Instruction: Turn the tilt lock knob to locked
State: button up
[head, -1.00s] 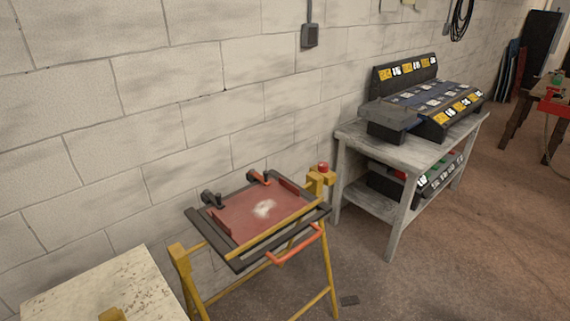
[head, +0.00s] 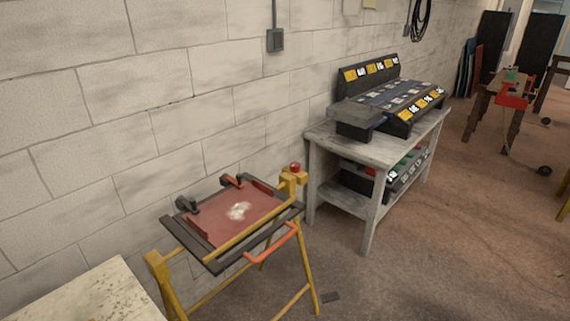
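A yellow-legged frame bench (head: 310,272) stands against the block wall, with a dark tilted frame holding a red panel (head: 222,228). A red knob (head: 295,168) sits on a yellow block at the top of the bench's right post; I take it for the tilt lock knob, and its setting is too small to read. A red-orange handle bar (head: 270,244) runs along the frame's front edge. Two dark clamps (head: 187,205) sit along the back edge, one with an orange part. My gripper is not in view.
A grey table (head: 375,150) with a dark bin rack (head: 392,105) stands right of the bench, more bins on its lower shelf. A pale worn tabletop (head: 85,300) is at lower left. The floor at right is open (head: 450,240).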

aim_at(294, 166)
jog(key=z, duration=0.3)
jog(key=i, duration=1)
jog(key=u, duration=0.3)
